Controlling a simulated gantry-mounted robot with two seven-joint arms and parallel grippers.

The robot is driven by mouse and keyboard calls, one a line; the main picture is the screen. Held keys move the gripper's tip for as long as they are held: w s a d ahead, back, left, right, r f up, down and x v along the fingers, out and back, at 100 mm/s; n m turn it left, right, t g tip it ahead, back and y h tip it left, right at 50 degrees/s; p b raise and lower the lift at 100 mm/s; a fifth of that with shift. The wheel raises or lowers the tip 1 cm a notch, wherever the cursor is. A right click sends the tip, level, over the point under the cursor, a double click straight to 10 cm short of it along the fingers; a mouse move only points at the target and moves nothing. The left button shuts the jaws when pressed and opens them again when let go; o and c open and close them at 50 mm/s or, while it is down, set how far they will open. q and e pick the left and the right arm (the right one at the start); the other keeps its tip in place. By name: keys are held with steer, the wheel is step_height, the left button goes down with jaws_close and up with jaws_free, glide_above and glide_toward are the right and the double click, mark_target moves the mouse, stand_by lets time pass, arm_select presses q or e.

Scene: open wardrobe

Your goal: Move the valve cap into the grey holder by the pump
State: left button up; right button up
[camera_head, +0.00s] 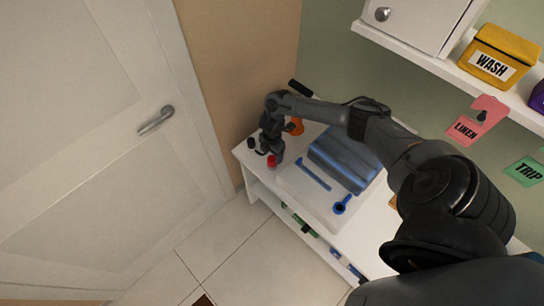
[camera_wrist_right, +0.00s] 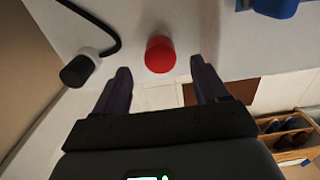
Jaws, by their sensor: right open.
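A small red cylinder, which looks like the valve cap (camera_wrist_right: 160,54), stands on the white surface in the right wrist view. It also shows in the head view (camera_head: 271,161), just below my right gripper (camera_head: 269,149). In the wrist view my right gripper (camera_wrist_right: 160,67) is open, its two dark fingers apart on either side of the red cap, with clear gaps. To the left, a black-and-white cylinder (camera_wrist_right: 80,69) with a black hose sits on the surface. I cannot make out which thing is the grey holder or the pump. My left gripper is not in view.
The white unit top (camera_head: 354,236) holds folded blue cloth (camera_head: 345,159), a blue strip (camera_head: 313,175) and an orange item (camera_head: 295,127). A shelf with a yellow WASH box (camera_head: 493,56) hangs above on the right. A closed door (camera_head: 105,130) and tiled floor lie left.

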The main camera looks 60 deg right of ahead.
mark_target(272, 158)
steer(key=shift+r+p, duration=0.4)
steer(key=shift+r, duration=2.55)
